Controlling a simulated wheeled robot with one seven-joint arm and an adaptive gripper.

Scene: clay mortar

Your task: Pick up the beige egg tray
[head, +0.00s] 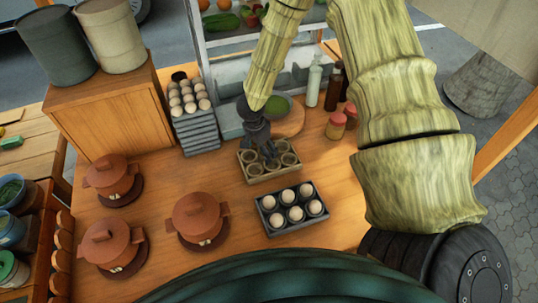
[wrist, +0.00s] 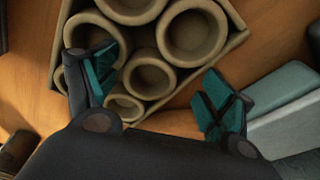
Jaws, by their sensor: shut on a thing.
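The beige egg tray (head: 272,177) stands on the wooden table near its middle, with round empty cups. In the wrist view the tray (wrist: 133,18) fills the upper middle, its cups seen from above. My gripper (head: 268,157) reaches down onto the tray's back part in the head view and hides some of it. In the wrist view my gripper (wrist: 155,85) has one finger over the tray's left cups and the other just beyond its right edge, with part of the tray between them. The tray looks level; I cannot tell whether it is clear of the table.
A dark egg tray with several eggs (head: 292,206) sits just in front. A grey tray stack with eggs (head: 197,130) stands behind left. Clay pots (head: 200,218) are at left. Red-lidded jars (head: 337,125) and bottles (head: 314,85) stand behind right, near a round board (head: 291,120).

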